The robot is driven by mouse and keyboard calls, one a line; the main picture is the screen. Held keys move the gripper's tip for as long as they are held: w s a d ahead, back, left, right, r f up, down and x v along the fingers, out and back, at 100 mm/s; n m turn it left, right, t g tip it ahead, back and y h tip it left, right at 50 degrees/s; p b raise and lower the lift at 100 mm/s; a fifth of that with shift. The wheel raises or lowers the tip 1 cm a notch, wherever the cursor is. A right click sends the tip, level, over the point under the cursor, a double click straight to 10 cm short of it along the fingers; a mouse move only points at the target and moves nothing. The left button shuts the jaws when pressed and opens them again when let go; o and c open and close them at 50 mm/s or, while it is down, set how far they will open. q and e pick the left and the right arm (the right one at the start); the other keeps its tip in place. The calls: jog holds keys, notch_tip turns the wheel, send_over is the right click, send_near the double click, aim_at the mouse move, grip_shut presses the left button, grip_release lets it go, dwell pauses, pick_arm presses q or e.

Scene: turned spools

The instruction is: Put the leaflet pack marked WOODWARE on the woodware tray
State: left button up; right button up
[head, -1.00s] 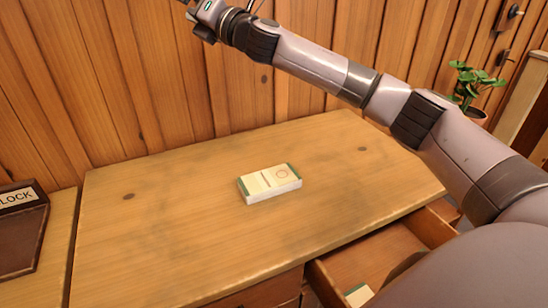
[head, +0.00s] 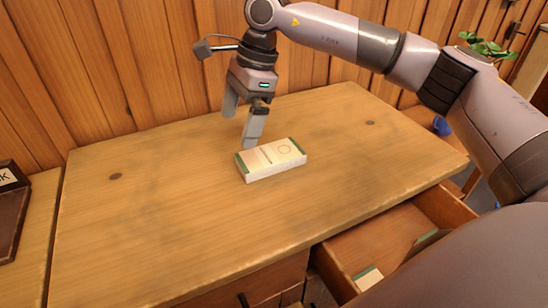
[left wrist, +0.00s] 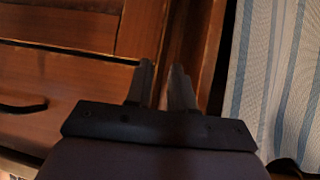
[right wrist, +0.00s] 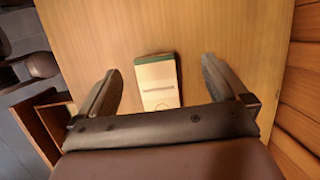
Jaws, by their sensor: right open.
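A leaflet pack (head: 271,159), cream with green ends and a ring mark, lies flat on the wooden desk top. Its lettering is too small to read, so I cannot tell if it says WOODWARE. My right gripper (head: 240,125) is open and empty, pointing down just behind and left of the pack. In the right wrist view the pack (right wrist: 156,82) shows between the spread fingers, untouched. My left gripper (left wrist: 162,68) shows only in its wrist view, its fingers close together with nothing between them. I see no tray marked woodware.
An open drawer (head: 357,243) at the front right holds another green-edged pack (head: 368,278). A dark brown tray (head: 10,222) with a cut-off label stands at the left edge. A plank wall closes the back. The desk top is otherwise clear.

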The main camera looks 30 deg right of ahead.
aim_at(272, 153)
jog(key=d+h, duration=0.1)
jog(key=d, duration=0.1)
jog(key=d+f+h, duration=0.1)
jog(key=s+d+h, duration=0.1)
jog(key=d, duration=0.1)
jog(key=shift+d+f+g+h, duration=0.3)
jog(key=shift+d, duration=0.05)
jog(key=f, duration=0.7)
jog(key=shift+s+d+b, duration=0.1)
jog(key=shift+s+b, duration=0.15)
jog(key=shift+b, duration=0.05)
jog(key=c, duration=1.3)
jog(key=shift+o, duration=0.2)
notch_tip(272, 153, up, 20)
jog(key=p, duration=0.1)
jog(key=shift+p, duration=0.35)
